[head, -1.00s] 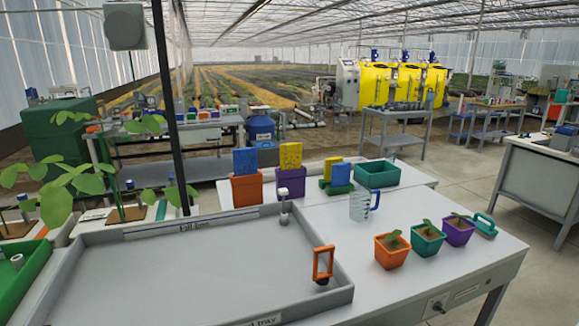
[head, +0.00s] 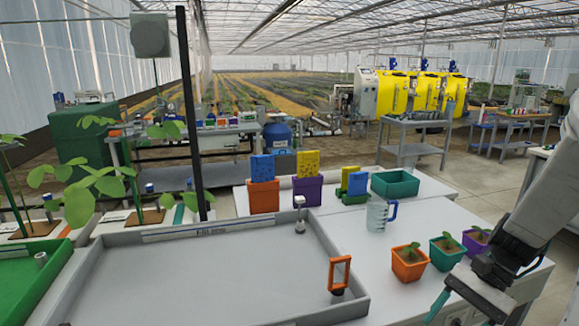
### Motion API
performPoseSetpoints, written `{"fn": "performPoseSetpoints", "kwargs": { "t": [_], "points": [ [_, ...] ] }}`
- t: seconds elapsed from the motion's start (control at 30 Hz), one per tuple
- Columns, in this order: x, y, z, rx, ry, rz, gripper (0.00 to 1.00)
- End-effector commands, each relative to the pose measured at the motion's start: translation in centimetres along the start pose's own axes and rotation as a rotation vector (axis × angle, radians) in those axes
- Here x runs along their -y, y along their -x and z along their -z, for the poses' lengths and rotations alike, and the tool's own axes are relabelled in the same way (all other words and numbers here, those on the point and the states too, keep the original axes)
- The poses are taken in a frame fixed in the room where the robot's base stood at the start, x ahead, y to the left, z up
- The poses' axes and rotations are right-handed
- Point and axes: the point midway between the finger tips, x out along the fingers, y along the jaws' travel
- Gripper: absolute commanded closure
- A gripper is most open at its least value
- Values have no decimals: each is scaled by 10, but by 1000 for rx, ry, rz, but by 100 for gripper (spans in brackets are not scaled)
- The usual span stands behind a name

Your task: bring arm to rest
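My arm (head: 540,205) comes in from the right edge in the head view and bends down over the right end of the bench. My gripper (head: 458,298) is low at the lower right, in front of the potted seedlings. A teal strip shows at its end; I cannot tell whether it is a fingertip or something held. The gap between the fingers is not clear. The arm covers part of the purple pot (head: 476,238) and the bench behind it.
An orange pot (head: 408,264) and a green pot (head: 445,254) stand close to my gripper. A clear jug (head: 377,217) and a green bin (head: 395,184) stand behind. A grey tray (head: 365,306) with an orange-framed item (head: 339,274) lies left.

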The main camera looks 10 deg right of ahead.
Motion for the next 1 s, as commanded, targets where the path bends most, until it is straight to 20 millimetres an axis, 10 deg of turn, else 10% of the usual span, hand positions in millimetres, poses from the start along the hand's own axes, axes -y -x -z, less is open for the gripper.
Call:
{"fn": "performPoseSetpoints", "kwargs": {
  "t": [0.7,1.0],
  "points": [
    [10,22,-164,-653,912,-529,40],
    [17,18,-189,-700,1039,-522,40]
  ]
}}
